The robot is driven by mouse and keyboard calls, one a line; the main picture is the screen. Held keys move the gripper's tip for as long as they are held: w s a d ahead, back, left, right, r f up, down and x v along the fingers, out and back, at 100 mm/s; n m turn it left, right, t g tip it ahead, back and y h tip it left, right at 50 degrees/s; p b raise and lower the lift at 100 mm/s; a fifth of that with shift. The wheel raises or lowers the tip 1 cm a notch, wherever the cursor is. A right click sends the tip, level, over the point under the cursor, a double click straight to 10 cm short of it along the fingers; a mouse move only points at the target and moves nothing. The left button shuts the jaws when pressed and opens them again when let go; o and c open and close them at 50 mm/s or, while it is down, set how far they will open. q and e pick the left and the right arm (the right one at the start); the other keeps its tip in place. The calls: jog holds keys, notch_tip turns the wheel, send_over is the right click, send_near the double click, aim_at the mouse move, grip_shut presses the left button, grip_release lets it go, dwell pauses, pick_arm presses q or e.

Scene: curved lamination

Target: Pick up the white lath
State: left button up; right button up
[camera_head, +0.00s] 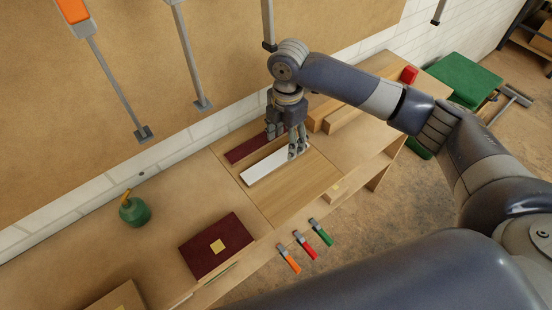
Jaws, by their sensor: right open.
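The white lath (270,167) lies on a light wooden board (298,186) on the workbench. My right gripper (285,145) points down over the lath's right end, with fingers on both sides of the strip. The gripper is open. Whether its fingers touch the lath cannot be told. The gripper hides part of the lath's right end. A dark red lath (246,147) lies just behind the white one, roughly parallel to it. My left gripper is not in view.
Wooden blocks (340,117) and a red object (409,75) stand to the right. Orange, red and green clamps (304,246) line the front edge. Clamps hang on the back wall.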

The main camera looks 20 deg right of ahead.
aim_at(285, 154)
notch_tip(285, 154, down, 5)
jog(key=shift+w+d+f+p, duration=0.1)
jog(key=shift+w+d+p, duration=0.05)
jog(key=shift+p, duration=0.5)
jog(key=c, duration=1.2)
